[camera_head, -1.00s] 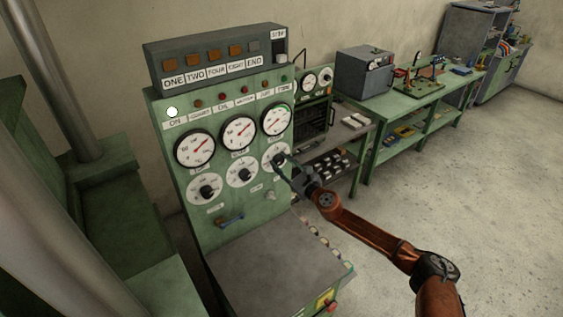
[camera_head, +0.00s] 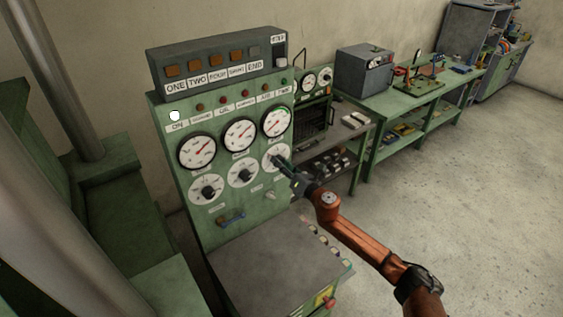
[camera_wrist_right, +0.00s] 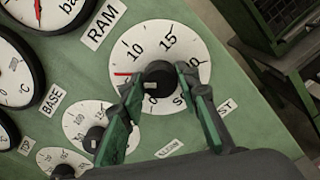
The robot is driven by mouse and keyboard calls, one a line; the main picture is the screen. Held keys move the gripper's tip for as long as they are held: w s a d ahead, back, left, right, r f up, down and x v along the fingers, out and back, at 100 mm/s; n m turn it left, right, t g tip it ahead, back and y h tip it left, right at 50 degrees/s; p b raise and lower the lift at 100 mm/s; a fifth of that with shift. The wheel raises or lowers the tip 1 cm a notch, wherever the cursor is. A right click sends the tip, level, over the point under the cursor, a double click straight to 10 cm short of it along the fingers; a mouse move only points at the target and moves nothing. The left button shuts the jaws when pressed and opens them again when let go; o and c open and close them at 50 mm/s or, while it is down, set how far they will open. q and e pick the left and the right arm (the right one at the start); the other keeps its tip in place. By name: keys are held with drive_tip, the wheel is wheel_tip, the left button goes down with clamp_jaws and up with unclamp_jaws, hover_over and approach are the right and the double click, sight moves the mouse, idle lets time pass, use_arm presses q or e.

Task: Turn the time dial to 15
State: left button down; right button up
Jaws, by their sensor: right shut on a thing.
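The time dial (camera_wrist_right: 181,48) is a white round scale with a black knob (camera_wrist_right: 158,76) at its centre. In the wrist view its numbers 10, 15 and 20 run over the top, with 0 below. A red pointer mark (camera_wrist_right: 122,74) lies left of the knob, below the 10 and well short of the 15. My right gripper (camera_wrist_right: 160,82) is shut on the knob, one green finger on each side. In the head view the right gripper (camera_head: 280,163) is at the rightmost lower dial (camera_head: 273,151). My left gripper is not in view.
The green control panel (camera_head: 180,142) carries other gauges and knobs close by on the left. A grey ledge (camera_head: 270,262) juts out below. A green workbench (camera_head: 400,105) stands to the right. Open floor (camera_head: 470,180) lies at the right.

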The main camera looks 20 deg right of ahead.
drive_tip(key=m+p, duration=0.8)
drive_tip(key=m, duration=1.2)
drive_tip(key=shift+m, duration=0.3)
idle(0.4)
drive_tip(key=o, duration=1.1)
drive_tip(key=shift+o, duration=0.2)
